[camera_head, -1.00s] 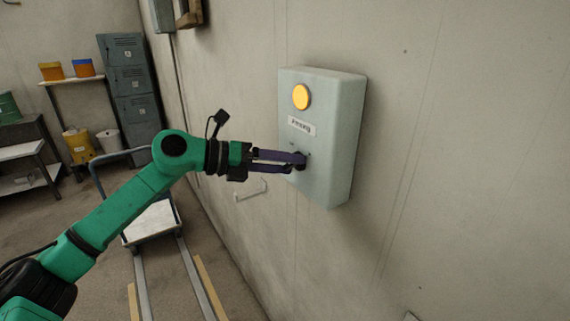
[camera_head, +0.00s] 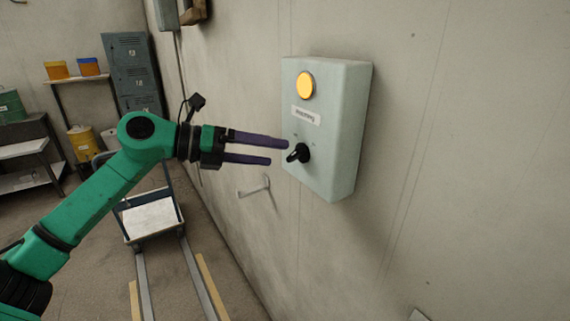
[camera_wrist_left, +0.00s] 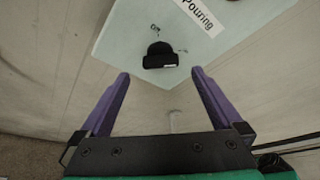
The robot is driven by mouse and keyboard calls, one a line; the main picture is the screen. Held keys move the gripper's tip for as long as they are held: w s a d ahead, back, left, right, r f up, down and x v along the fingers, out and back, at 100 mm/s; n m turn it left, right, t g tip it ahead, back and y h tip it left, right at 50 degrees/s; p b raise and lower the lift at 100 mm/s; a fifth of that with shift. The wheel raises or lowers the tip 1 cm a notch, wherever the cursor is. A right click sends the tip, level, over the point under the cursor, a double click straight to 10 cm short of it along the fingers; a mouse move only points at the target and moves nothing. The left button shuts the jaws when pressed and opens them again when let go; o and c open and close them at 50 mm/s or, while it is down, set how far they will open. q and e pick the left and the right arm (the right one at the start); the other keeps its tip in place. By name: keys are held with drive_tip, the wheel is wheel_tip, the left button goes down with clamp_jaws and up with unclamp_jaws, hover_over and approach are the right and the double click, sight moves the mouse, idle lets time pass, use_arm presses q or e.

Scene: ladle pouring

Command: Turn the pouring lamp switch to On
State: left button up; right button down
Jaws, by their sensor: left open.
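A pale grey-green box (camera_head: 335,140) is on the wall, with a glowing yellow lamp (camera_head: 305,86) near its top and a white label (camera_head: 307,116) below, reading "Pouring" in the left wrist view (camera_wrist_left: 199,14). Below it is the black switch knob (camera_head: 299,153), also in the left wrist view (camera_wrist_left: 160,55). Its grip sticks out to the lower left in the head view. A small "On" mark (camera_wrist_left: 155,28) is beside it; which mark the knob points to is unclear. My left gripper (camera_head: 279,153) is open and empty, just left of the knob, clear of it. My right gripper is out of view.
A wall hook (camera_head: 258,187) is below and left of the box. A cart (camera_head: 150,217) stands on rails at the left, with lockers (camera_head: 132,75) and a shelf of containers (camera_head: 75,80) behind. The wall right of the box is mostly bare.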

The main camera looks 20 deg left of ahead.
use_arm(q)
drive_tip(key=b+v, duration=0.3)
drive_tip(key=v, duration=0.6)
drive_tip(key=shift+s+a, duration=0.2)
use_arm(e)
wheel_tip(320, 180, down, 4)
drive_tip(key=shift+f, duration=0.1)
